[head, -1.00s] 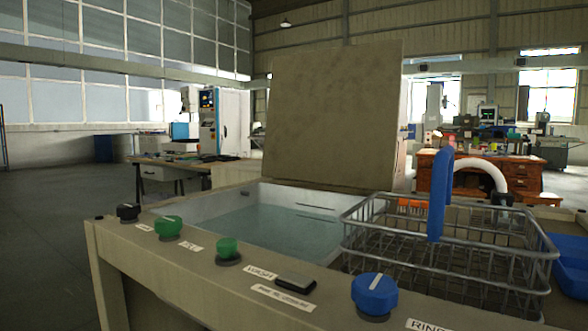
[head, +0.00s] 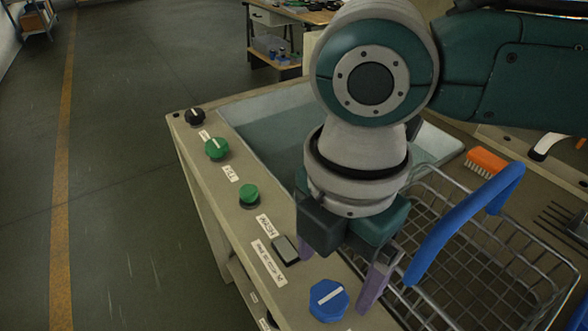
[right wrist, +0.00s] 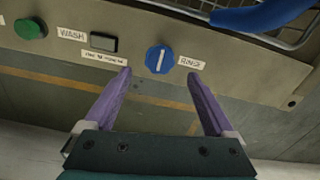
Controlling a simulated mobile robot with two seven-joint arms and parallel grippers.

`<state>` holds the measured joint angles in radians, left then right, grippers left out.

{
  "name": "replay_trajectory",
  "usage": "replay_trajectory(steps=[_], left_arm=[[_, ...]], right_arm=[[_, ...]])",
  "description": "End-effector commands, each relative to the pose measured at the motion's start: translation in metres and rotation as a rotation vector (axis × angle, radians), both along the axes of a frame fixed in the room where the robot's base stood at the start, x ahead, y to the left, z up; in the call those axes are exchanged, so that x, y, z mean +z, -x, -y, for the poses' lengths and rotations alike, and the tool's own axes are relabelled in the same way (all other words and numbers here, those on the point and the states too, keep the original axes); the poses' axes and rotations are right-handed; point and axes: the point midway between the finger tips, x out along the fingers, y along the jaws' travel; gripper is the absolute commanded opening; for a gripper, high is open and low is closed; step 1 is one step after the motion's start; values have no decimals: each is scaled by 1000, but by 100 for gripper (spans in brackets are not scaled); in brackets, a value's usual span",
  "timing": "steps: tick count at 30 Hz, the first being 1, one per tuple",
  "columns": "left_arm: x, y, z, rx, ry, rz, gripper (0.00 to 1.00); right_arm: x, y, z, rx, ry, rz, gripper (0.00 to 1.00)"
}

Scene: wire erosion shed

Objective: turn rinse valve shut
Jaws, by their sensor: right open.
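The rinse valve is a blue knob with a white pointer line (head: 328,301) on the front panel of the wash tank. In the right wrist view the knob (right wrist: 160,59) sits left of the RINSE label (right wrist: 191,63), its line pointing roughly up and down. My right gripper (head: 337,275) is open above the panel, its purple fingers apart. In the right wrist view the fingertips (right wrist: 159,73) lie on either side of the knob, a little short of it, with nothing between them. My left gripper is not in view.
A wire basket (head: 490,265) with a blue handle (head: 460,225) is close to the right. An orange brush (head: 486,162) lies behind the basket. Open floor is at left.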

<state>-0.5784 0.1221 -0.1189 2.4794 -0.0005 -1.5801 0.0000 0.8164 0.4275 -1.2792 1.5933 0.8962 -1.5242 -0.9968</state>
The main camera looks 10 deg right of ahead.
Motion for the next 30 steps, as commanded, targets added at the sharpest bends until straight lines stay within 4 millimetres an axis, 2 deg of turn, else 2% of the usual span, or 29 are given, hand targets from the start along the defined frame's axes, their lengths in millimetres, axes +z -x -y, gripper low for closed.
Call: replay_trajectory(steps=[3, 9, 20, 30], left_arm=[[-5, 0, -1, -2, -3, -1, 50], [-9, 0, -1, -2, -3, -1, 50], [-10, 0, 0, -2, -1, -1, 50], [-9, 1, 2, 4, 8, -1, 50]], right_arm=[[-25, 1, 0, -1, 1, -2, 89], [-52, 0, 0, 0, 1, 0, 89], [-59, 0, 0, 0, -1, 2, 89], [-59, 0, 0, 0, -1, 3, 53]])
